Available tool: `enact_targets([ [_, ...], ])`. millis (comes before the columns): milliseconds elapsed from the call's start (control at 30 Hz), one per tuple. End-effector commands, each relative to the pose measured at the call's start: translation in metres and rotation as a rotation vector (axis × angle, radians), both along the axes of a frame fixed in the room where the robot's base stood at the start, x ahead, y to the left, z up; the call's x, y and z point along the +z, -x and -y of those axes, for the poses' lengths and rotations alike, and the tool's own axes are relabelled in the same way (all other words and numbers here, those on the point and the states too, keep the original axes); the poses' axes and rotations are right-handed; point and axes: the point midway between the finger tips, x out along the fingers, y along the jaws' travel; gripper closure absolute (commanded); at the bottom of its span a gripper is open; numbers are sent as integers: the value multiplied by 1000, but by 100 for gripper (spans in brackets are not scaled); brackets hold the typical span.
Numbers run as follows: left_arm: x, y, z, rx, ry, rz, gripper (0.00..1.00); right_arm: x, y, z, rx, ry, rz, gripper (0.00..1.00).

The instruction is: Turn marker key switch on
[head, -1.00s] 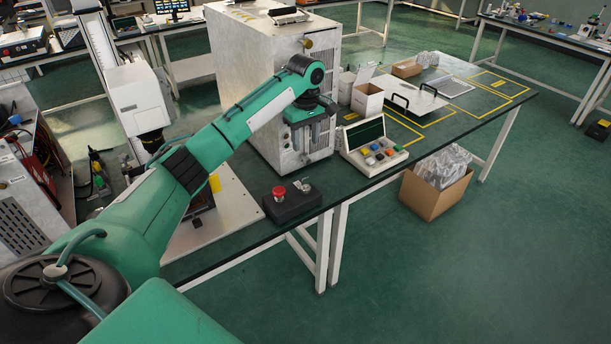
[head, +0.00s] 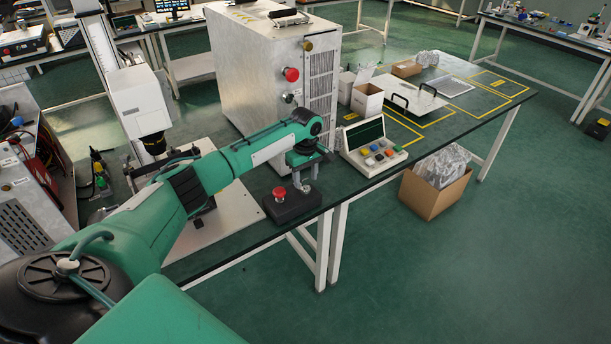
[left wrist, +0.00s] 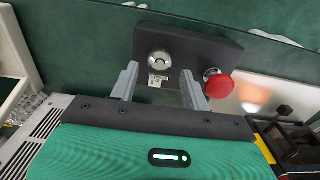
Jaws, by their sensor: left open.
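A black control box (head: 290,207) lies near the front edge of the table and carries a red mushroom button (head: 279,193). In the left wrist view the box (left wrist: 205,42) shows a round silver key switch (left wrist: 159,63) with a small white label beside it, and the red button (left wrist: 219,85) to its right. My left gripper (head: 305,182) is over the switch end of the box, pointing down, and partly hides the switch in the head view. Its two fingers are apart, with the switch between their tips in the left wrist view (left wrist: 159,76). Contact cannot be told. My right gripper is out of view.
A tall metal cabinet (head: 255,85) stands behind my left gripper. A panel with coloured buttons (head: 373,146) is close on its right. A small open carton (head: 367,100) stands farther back. The table front edge is close to the box.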

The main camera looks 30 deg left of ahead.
Motion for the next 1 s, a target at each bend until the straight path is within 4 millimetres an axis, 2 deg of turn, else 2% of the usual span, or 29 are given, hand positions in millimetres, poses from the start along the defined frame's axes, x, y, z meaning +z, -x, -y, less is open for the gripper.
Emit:
enact_targets([
  [167,0,0,0,0,0,0,53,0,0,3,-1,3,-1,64],
  [267,0,0,0,0,0,0,68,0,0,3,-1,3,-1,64],
  [400,0,0,0,0,0,-1,96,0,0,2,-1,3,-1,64],
  [433,0,0,0,0,0,-1,97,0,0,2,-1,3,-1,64],
  [733,2,0,0,-35,0,-2,97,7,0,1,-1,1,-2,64],
  [1000,4,1,0,-190,1,-4,97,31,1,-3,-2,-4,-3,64],
])
